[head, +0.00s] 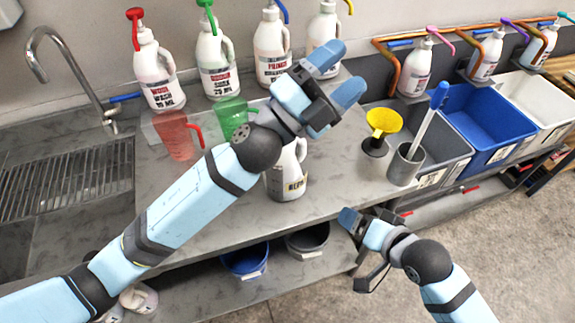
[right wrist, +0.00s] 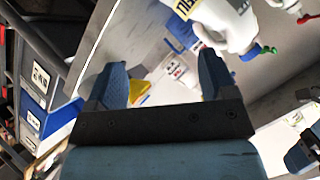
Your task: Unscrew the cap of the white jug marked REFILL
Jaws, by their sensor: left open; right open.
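The white jug marked REFILL (head: 290,183) stands upright near the bench's front edge in the head view. Its label is partly covered, and its top and cap are hidden behind my left gripper and wrist. A large white jug (right wrist: 225,18) with a blue cap (right wrist: 248,53) shows upside down in the right wrist view; it appears to be the same jug. My left gripper (head: 337,75) is open and empty, its fingers past the jug toward the upper right. My right gripper (head: 358,250) is open and empty off the bench's front edge, right of and below the jug.
Pump bottles (head: 215,62) line the wall. A red pitcher (head: 177,137) and green pitcher (head: 232,115) stand left of the jug. A yellow funnel (head: 383,122) and grey cup (head: 405,165) stand right. A sink (head: 65,190) is at left, bins (head: 485,120) at right.

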